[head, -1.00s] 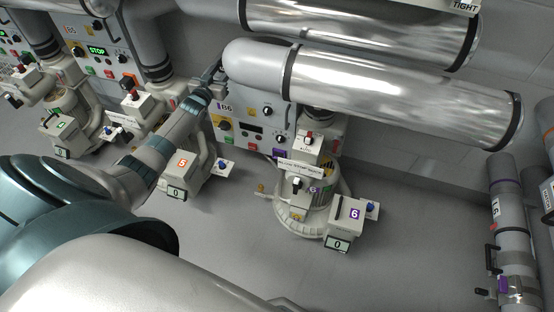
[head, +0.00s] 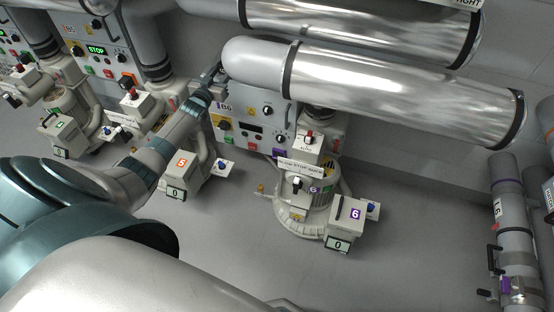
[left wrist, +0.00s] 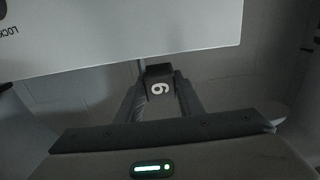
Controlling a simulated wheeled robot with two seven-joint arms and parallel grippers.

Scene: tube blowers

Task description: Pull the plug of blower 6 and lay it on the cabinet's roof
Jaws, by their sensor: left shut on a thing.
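The cabinet marked B6 (head: 252,122) stands behind blower 6 (head: 318,200), which carries purple 6 labels. My left arm reaches up to the cabinet's upper left corner. My left gripper (head: 216,72) is small there, beside the end of the shiny pipe, and its fingertips are hard to make out. In the left wrist view my left gripper (left wrist: 160,92) is shut on a dark plug (left wrist: 159,85) with a white number, which reads as a 6 turned around. Whether the plug touches anything beyond the fingers cannot be told. My right gripper is not in view.
Large shiny pipes (head: 390,88) run above and to the right of the cabinet. Blower 5 (head: 185,170) stands left of blower 6. In the left wrist view a pale panel (left wrist: 120,35) with upside-down lettering lies just beyond the fingers.

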